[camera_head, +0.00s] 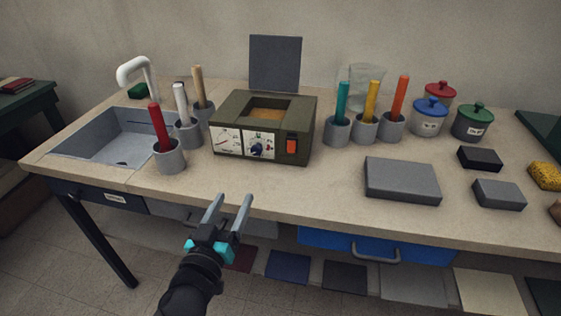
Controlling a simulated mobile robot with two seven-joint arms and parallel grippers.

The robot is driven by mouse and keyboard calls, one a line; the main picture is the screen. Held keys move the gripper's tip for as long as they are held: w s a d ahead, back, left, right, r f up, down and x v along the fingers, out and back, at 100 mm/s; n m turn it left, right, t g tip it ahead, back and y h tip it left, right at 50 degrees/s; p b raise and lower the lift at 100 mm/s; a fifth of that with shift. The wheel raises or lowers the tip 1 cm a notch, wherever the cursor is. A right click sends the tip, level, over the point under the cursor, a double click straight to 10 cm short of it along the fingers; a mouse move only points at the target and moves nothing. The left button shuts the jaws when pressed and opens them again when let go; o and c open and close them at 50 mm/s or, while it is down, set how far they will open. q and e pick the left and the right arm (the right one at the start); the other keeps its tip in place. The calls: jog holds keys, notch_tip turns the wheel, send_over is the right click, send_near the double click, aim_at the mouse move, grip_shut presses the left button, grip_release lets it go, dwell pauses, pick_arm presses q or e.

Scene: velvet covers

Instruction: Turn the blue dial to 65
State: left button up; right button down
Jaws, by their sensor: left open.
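The blue dial (256,152) is small and sits on the white face panel of an olive-green box device (292,123) in the middle of the counter. Marks surround the dial, but its reading is too small to tell. My left gripper (230,203) is open and empty, in front of the counter's front edge, below and nearer than the dial. It touches nothing that I can see. My right gripper is not in view.
Grey cups with coloured sticks flank the device, including a red-stick cup (170,160) at front left and a teal-stick cup (337,131) at right. A sink (77,156) is at left. A grey block (402,180) lies at right. The counter before the device is clear.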

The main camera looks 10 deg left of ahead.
pick_arm(q)
send_near(255, 151)
jog(key=shift+w, duration=0.15)
jog(key=w+b, duration=0.1)
jog(key=w, duration=0.4)
jog(key=shift+w+d+f, duration=0.1)
jog(key=shift+w, duration=1.15)
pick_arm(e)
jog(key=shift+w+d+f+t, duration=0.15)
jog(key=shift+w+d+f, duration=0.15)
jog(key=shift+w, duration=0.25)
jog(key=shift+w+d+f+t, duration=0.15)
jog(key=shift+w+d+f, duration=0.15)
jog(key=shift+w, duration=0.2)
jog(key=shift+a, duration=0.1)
